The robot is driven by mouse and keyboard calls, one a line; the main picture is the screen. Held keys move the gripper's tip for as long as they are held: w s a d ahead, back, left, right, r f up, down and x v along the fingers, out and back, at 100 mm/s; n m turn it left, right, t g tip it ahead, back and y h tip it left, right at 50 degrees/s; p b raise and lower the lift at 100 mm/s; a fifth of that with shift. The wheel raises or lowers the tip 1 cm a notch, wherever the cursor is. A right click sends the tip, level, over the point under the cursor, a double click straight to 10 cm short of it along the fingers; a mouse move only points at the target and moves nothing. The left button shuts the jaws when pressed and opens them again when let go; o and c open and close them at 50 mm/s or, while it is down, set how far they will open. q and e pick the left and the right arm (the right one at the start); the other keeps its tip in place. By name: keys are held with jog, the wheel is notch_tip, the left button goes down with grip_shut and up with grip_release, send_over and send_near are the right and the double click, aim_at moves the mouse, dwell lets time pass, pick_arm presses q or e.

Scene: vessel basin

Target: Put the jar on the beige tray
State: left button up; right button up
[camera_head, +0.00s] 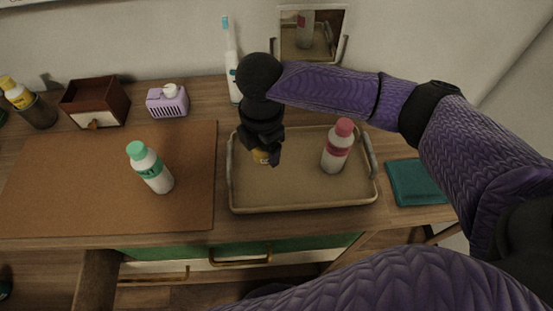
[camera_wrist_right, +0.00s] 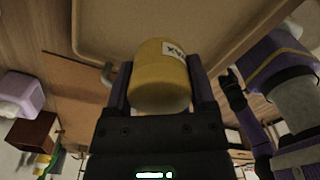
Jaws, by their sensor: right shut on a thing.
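The jar is yellow with a white label. In the right wrist view the jar (camera_wrist_right: 158,85) sits between the two fingers of my right gripper (camera_wrist_right: 160,90), which is shut on it. In the head view the right gripper (camera_head: 264,158) is over the left part of the beige tray (camera_head: 300,200), and only a small yellow bit of the jar (camera_head: 260,156) shows below the fingers. I cannot tell if the jar touches the tray. The tray also shows in the right wrist view (camera_wrist_right: 110,30).
A white bottle with a pink cap (camera_head: 336,150) stands on the tray's right side. A green-capped bottle (camera_head: 150,168) stands on the brown mat (camera_head: 80,185). An electric toothbrush (camera_head: 232,70) and a mirror (camera_head: 311,35) are behind the tray. A teal cloth (camera_head: 416,182) lies right.

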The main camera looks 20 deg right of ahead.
aim_at(266, 170)
notch_tip(266, 170, down, 6)
jog(key=shift+r+b, duration=0.2)
jog(key=shift+b, duration=0.65)
jog(key=shift+r, duration=0.1)
jog(key=o, duration=1.3)
jog(key=shift+c, duration=0.2)
notch_tip(266, 170, up, 12)
jog(key=p, duration=0.4)
jog(key=shift+p, duration=0.35)
